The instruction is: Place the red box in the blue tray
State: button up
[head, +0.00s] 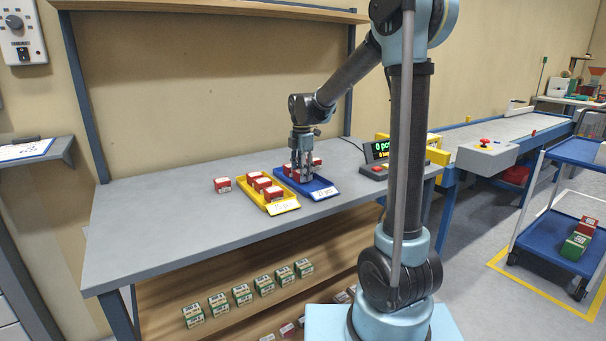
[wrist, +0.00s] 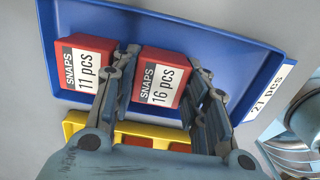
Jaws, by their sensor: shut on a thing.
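The blue tray (head: 299,187) lies on the grey table in the head view. It also fills the upper part of the wrist view (wrist: 200,35), with a "27 pcs" label. My gripper (head: 304,176) points down over the tray. In the wrist view its fingers (wrist: 165,64) are on both sides of a red box labelled "SNAPS 16 pcs" (wrist: 161,72), shut on it. This box is within the tray's outline; whether it touches the floor I cannot tell. Another red box, "SNAPS 11 pcs" (wrist: 85,69), stands in the tray to its left, just outside the left finger.
A yellow tray (head: 282,207) with several red boxes lies left of the blue one. A loose red box (head: 222,185) sits further left. A counter display (head: 378,151) stands to the right. The table's left part is clear. Green-and-white boxes (head: 241,294) line the lower shelf.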

jog(key=o, duration=0.8)
jog(key=shift+f, duration=0.1)
jog(key=shift+o, duration=0.2)
notch_tip(320, 180, up, 12)
jog(key=f, duration=0.1)
jog(key=s+d+m, duration=0.6)
jog(key=s+d, duration=0.2)
jog(key=d, duration=0.1)
jog(key=s+d+f+m+t, duration=0.1)
jog(key=s+d+f+m, duration=0.5)
jog(key=s+f+m, duration=0.3)
jog(key=s+d+f+m+t, duration=0.1)
jog(key=s+d+f+m, duration=0.6)
jog(key=s, duration=0.7)
notch_tip(320, 180, down, 3)
jog(key=m, duration=0.2)
jog(key=shift+s+m, duration=0.3)
